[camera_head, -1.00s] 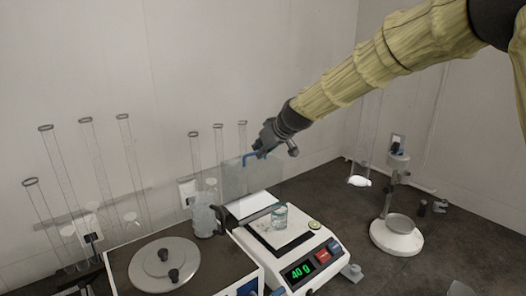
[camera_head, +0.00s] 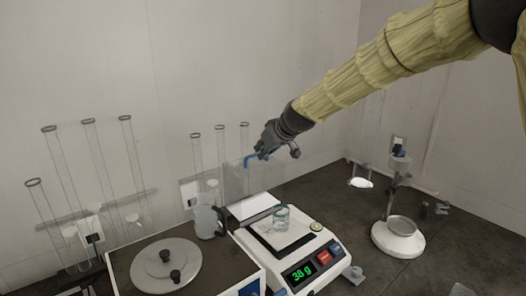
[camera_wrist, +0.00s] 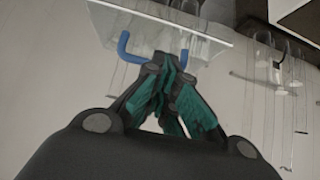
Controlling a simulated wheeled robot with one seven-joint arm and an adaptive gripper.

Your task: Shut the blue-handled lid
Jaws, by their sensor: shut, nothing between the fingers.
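The clear lid (camera_head: 237,182) stands raised, close to upright, at the back of the white balance (camera_head: 296,246). Its blue handle (camera_head: 249,160) is at the top edge. My gripper (camera_head: 261,153) is shut and empty at the handle. In the wrist view, the fingertips (camera_wrist: 165,66) overlap the middle of the blue handle (camera_wrist: 125,46) and hide part of its bar. I cannot tell whether they touch it. The lid's clear sheet (camera_wrist: 140,30) lies just beyond the fingers.
A small glass beaker (camera_head: 281,217) stands on the balance pan. A jug (camera_head: 208,222) and a grey-lidded device (camera_head: 165,265) stand to the left. Tall glass cylinders (camera_head: 110,170) line the wall. A stand with a white base (camera_head: 398,240) is at right.

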